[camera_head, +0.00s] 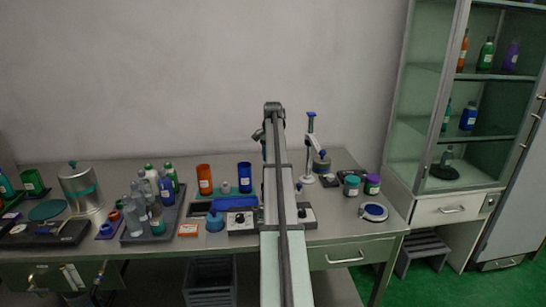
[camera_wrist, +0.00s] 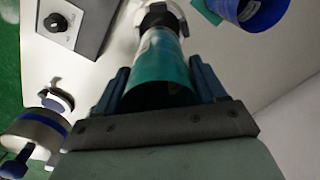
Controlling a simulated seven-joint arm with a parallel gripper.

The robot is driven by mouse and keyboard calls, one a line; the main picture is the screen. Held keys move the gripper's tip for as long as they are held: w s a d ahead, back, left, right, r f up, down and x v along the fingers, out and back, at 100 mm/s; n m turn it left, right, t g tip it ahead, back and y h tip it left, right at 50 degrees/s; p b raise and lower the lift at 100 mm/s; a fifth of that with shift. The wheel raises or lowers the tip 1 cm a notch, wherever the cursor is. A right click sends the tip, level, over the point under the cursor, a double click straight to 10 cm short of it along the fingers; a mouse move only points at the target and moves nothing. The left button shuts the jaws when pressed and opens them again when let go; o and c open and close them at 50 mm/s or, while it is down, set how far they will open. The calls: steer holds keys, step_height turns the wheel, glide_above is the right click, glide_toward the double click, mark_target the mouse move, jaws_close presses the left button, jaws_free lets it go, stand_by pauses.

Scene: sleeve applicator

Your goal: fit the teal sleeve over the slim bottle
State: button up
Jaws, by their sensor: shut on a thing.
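My gripper (camera_wrist: 160,82) has its two blue fingers on either side of a teal sleeve (camera_wrist: 162,68) in the wrist view and is shut on it. The sleeve's near end looks open and dark inside. A pale label or surface shows towards its far end. Beyond that end is a black and white round part (camera_wrist: 160,14); I cannot tell whether it is the slim bottle's top or a holder, or whether it touches the sleeve. In the head view my arm hides the gripper and sleeve, and I cannot single out the slim bottle.
A blue cup (camera_wrist: 240,8) is at the wrist view's upper right, a knobbed control box (camera_wrist: 78,22) at upper left. In the head view, a tray (camera_head: 131,238) of several bottles is left of my arm; a stand (camera_head: 308,150) and jars (camera_head: 352,186) are right.

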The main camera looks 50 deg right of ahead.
steer(key=shift+f, duration=0.9)
steer(key=o, duration=1.1)
steer(key=shift+r, duration=5.5)
